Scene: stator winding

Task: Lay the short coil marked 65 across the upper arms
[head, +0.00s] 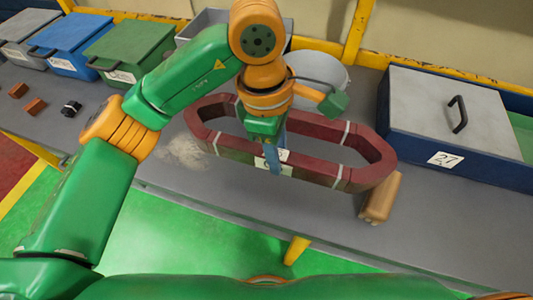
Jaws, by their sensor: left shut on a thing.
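The coil (315,169) is a long dark-red oval ring with white ties. A white label on its near side is partly covered by my fingers, and its number cannot be read in full. My left gripper (273,156) comes down from above and is shut on the coil's near long side, close to the label. The coil is over the grey bench; I cannot tell if it touches the bench top. I cannot make out the upper arms in this view. My right gripper is not in view.
A tan block (381,198) lies by the coil's right end. A blue box with a grey lid, marked 27 (455,115), stands right. A white round tub (322,69) stands behind the coil. Green (131,47) and blue (73,48) lidded boxes stand back left. The bench front is clear.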

